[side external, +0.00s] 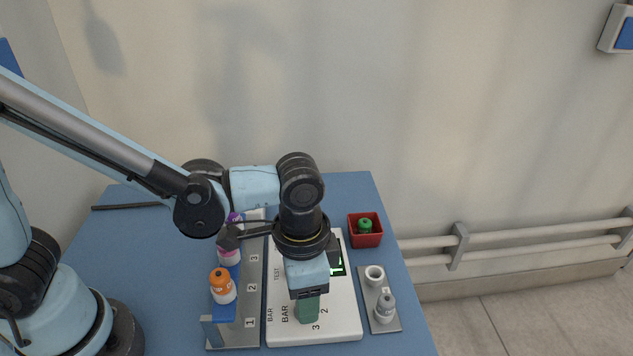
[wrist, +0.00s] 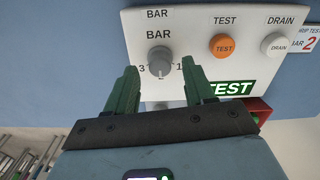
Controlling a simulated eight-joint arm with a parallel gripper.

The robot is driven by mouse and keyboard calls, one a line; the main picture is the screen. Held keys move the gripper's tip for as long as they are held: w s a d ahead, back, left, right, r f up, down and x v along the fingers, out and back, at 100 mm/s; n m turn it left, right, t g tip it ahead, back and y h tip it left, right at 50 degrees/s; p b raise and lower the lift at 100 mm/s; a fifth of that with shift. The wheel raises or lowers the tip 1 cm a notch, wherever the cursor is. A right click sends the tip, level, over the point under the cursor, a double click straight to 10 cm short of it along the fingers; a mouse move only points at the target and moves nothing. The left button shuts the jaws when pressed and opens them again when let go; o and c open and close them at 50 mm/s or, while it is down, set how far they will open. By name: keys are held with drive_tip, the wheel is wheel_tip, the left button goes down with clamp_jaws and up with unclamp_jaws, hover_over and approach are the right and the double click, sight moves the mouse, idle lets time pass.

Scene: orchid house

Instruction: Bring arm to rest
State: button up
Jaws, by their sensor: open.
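My gripper (side external: 308,310) hangs low over the white control panel (side external: 345,325) in the side view, its green fingers pointing down. In the wrist view my gripper (wrist: 160,68) is open, with its two green fingers apart and nothing held. A grey dial knob (wrist: 160,61) shows between and just beyond the fingertips. Labels 3, 2 and 1 ring the knob, and its mark seems to face the 2. I cannot tell whether a finger touches the knob. The side view hides the knob behind my gripper.
An orange TEST button (wrist: 222,46), a white DRAIN button (wrist: 279,46) and a lit green TEST display (wrist: 230,88) are on the panel. A numbered rack (side external: 248,325) with an orange bottle (side external: 222,287) stands left. A red tray (side external: 352,237) and a grey-bottle plate (side external: 367,296) lie right.

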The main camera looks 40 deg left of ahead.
drive_tip(key=shift+f, duration=0.75)
wheel_tip(320, 180, up, 12)
wheel_tip(320, 180, down, 12)
drive_tip(key=shift+r, duration=0.2)
drive_tip(key=shift+f, duration=0.25)
drive_tip(key=n, duration=1.2)
idle(0.7)
